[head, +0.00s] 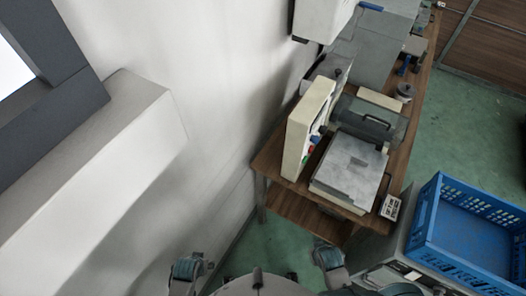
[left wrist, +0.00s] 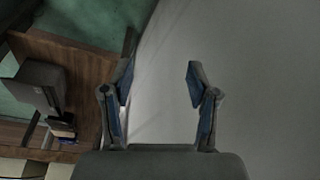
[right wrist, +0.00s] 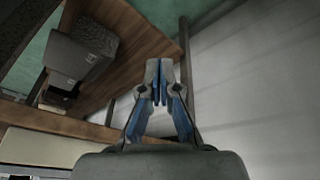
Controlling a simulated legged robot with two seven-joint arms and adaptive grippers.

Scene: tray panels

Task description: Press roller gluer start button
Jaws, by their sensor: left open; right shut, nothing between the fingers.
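The roller gluer (head: 370,122) stands on a wooden table in the head view, with a flat grey metal plate (head: 350,163) at its near side. Its cream upright control box (head: 300,140) stands on the wall side. Small red, green and blue buttons (head: 314,139) show on the box face turned to the machine; which one is start cannot be told. My left gripper (left wrist: 158,76) is open and empty in the left wrist view, apart from the table. My right gripper (right wrist: 160,70) is shut and empty in the right wrist view. No button shows in either wrist view.
The wooden table (head: 282,203) runs along the white wall (head: 225,90). A blue crate (head: 436,235) stands at the right. A small label card (head: 390,207) is at the table's near corner. A dark grey box (right wrist: 82,50) shows in the right wrist view.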

